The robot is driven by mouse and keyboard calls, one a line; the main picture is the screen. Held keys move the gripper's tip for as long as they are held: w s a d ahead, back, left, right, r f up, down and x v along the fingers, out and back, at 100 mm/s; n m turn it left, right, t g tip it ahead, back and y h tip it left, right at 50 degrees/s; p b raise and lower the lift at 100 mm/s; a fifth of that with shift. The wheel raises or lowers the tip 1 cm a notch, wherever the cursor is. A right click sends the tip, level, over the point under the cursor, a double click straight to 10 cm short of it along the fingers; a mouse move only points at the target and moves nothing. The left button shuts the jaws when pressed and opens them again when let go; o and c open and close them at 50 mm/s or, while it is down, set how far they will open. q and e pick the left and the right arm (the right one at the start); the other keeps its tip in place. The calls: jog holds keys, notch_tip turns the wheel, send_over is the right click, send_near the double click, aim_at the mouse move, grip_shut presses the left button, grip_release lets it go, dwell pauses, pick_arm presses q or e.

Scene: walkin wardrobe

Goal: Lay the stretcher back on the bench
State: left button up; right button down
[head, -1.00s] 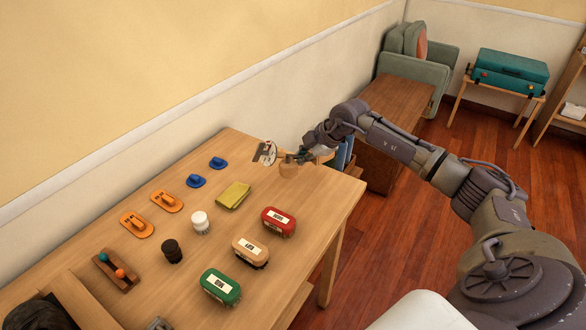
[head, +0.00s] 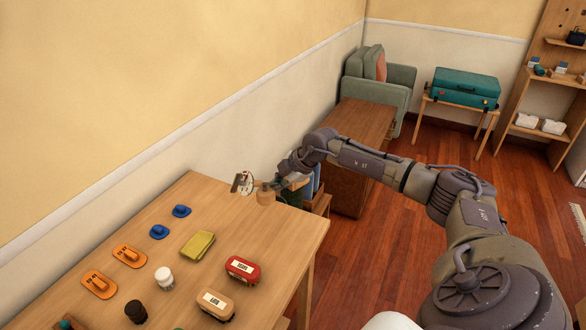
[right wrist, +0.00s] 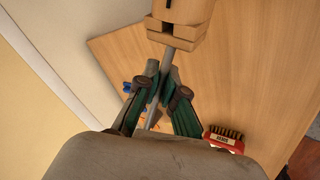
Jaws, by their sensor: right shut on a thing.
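The stretcher has a pale wooden block and a thin metal rod. In the head view its wooden block (head: 265,196) is at the far end of the wooden bench (head: 285,232). My right gripper (head: 282,184) is beside it, its fingers small and partly hidden. In the right wrist view the block (right wrist: 182,28) is beyond the fingertips, and the rod runs back between the green-padded fingers of my right gripper (right wrist: 162,88), which are shut on it. I cannot tell whether the stretcher touches the bench. My left gripper is not in view.
A red brush (head: 242,270), a tan brush (head: 215,305), a yellow cloth (head: 198,244), a white jar (head: 164,278) and a dark jar (head: 136,311) stand on the bench. Bare bench top lies right of the cloth. A brown cabinet (head: 352,178) stands behind.

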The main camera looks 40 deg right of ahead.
jog(key=shift+w+a+f+b, duration=0.1)
jog(key=shift+a+f+b, duration=0.15)
jog(key=shift+f+b, duration=0.3)
jog(key=shift+w+a+f+b, duration=0.1)
jog(key=shift+a+f+b, duration=0.1)
jog(key=shift+f+b, duration=0.3)
notch_tip(320, 180, down, 5)
jog(key=b, duration=0.4)
jog(key=shift+r, duration=0.2)
jog(key=shift+f+b, duration=0.45)
jog(key=shift+f, duration=0.1)
jog(key=c, duration=1.2)
grip_release()
